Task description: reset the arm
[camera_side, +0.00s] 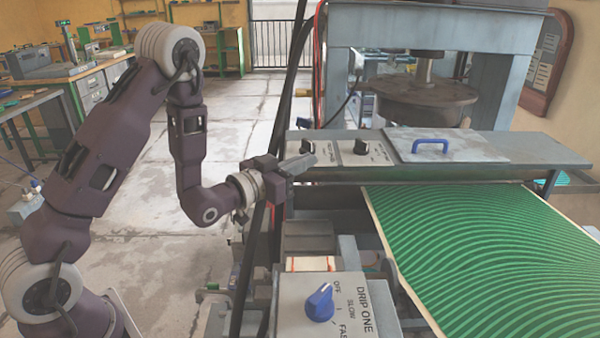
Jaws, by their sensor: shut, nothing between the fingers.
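My gripper (298,164) is shut and empty. It is at the end of my purple arm, in the middle of the side view, pointing right. In the picture it lies just left of the press's control panel with two black knobs (361,146). I cannot tell whether it touches the panel edge. My arm rises from the lower left, bends at a high elbow and comes down to the wrist.
A grey box with a blue knob (320,303), marked DRIP ONE, stands below the gripper. A green striped sheet (480,262) lies at the right. Behind is a lid with a blue handle (430,145) and the press frame (440,30). Open floor (150,245) lies left.

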